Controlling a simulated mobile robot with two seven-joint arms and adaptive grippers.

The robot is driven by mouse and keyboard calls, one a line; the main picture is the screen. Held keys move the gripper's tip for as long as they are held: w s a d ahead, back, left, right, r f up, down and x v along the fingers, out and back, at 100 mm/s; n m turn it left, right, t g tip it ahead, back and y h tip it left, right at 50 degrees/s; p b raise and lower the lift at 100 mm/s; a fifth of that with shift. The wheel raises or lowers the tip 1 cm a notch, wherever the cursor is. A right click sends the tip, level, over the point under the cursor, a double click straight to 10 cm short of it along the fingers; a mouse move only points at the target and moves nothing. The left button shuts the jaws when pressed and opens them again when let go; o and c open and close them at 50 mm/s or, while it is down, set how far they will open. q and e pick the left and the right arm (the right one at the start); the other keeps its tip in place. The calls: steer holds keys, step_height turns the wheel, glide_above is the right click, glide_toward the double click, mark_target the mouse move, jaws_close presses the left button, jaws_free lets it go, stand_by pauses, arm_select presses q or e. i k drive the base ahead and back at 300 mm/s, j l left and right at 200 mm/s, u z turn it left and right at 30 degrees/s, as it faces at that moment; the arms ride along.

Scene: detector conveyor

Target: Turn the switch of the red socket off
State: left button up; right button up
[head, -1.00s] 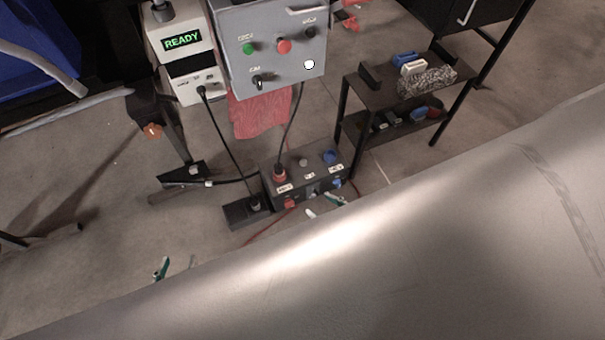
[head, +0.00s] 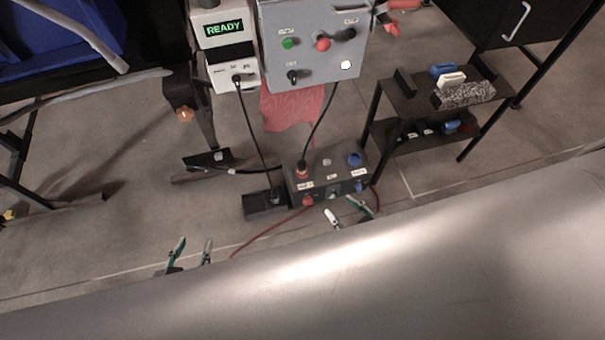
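The dark socket box (head: 323,182) stands on the floor in the middle of the head view. My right gripper (head: 338,204) is just in front of the box, right of the red switch, open and empty, fingers apart. Whether it touches the box I cannot tell. My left gripper (head: 196,240) is open and empty, left of and nearer than the box. Both arms are mostly hidden.
The box also has a blue socket (head: 354,158) and a blue switch (head: 360,187). A grey control panel (head: 312,50) and a device reading READY (head: 222,40) stand behind. A dark shelf (head: 420,104) is to the right.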

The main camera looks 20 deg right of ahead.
mark_target(308, 200)
steer(key=k+l, duration=0.3)
steer(key=l, duration=0.2)
steer(key=k+l, duration=0.3)
steer(key=l, duration=0.15)
steer(key=i+l+z, duration=0.45)
steer(key=i+l, duration=0.25)
steer(key=i, duration=0.15)
